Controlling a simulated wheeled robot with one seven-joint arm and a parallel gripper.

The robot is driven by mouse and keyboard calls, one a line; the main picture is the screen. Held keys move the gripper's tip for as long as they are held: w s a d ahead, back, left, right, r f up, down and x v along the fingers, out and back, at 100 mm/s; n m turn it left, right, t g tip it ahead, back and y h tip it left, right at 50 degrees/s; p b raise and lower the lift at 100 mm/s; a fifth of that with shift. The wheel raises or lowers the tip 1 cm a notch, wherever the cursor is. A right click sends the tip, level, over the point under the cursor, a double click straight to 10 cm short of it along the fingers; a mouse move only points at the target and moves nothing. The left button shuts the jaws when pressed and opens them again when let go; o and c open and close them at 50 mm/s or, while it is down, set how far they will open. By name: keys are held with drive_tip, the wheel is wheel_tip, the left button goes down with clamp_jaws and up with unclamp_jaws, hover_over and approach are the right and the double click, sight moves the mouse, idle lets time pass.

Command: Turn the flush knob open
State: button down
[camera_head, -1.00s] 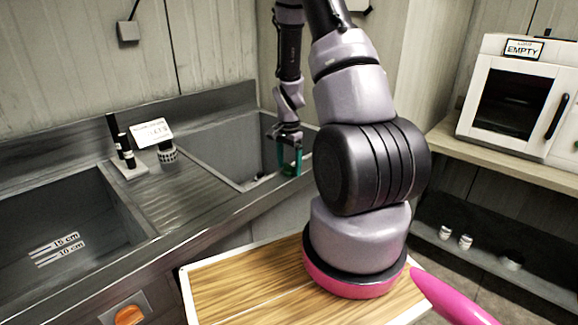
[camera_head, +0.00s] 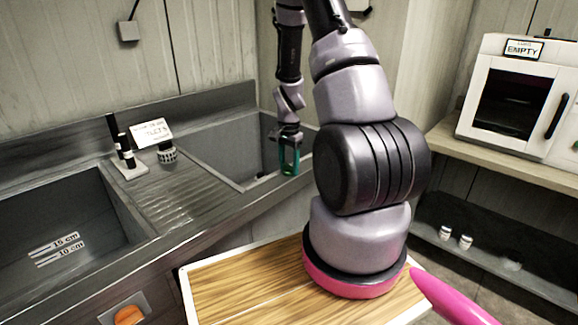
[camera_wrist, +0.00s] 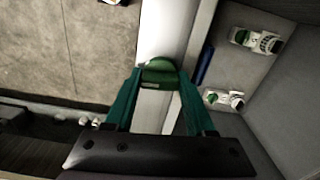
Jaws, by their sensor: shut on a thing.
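My gripper (camera_head: 289,170) has teal fingers and hangs fingers down at the front rim of the right sink basin. In the wrist view the fingers (camera_wrist: 160,85) close in on a rounded green knob (camera_wrist: 160,66), seemingly the flush knob, on a pale strip. They are shut on it, and the fingertips hide part of it. In the head view the knob cannot be made out behind the fingers. An orange knob (camera_head: 129,315) on a metal plate shows at the front of the left sink, far from my gripper.
The right basin (camera_head: 235,155) and left basin (camera_head: 60,225) flank a ribbed drainboard (camera_head: 190,190) with bottles and a label card. White and green fittings (camera_wrist: 240,38) show at right in the wrist view. A white oven-like box (camera_head: 515,95) stands on the right shelf.

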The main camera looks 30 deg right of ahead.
sight(289, 165)
drive_tip(key=n, duration=0.8)
drive_tip(key=shift+n, duration=0.3)
drive_tip(key=n, duration=0.4)
drive_tip(key=shift+n, duration=2)
drive_tip(key=shift+c, duration=1.2)
unclamp_jaws()
drive_tip(key=shift+r, duration=0.15)
wheel_tip(289, 165, up, 10)
drive_tip(key=shift+r, duration=0.25)
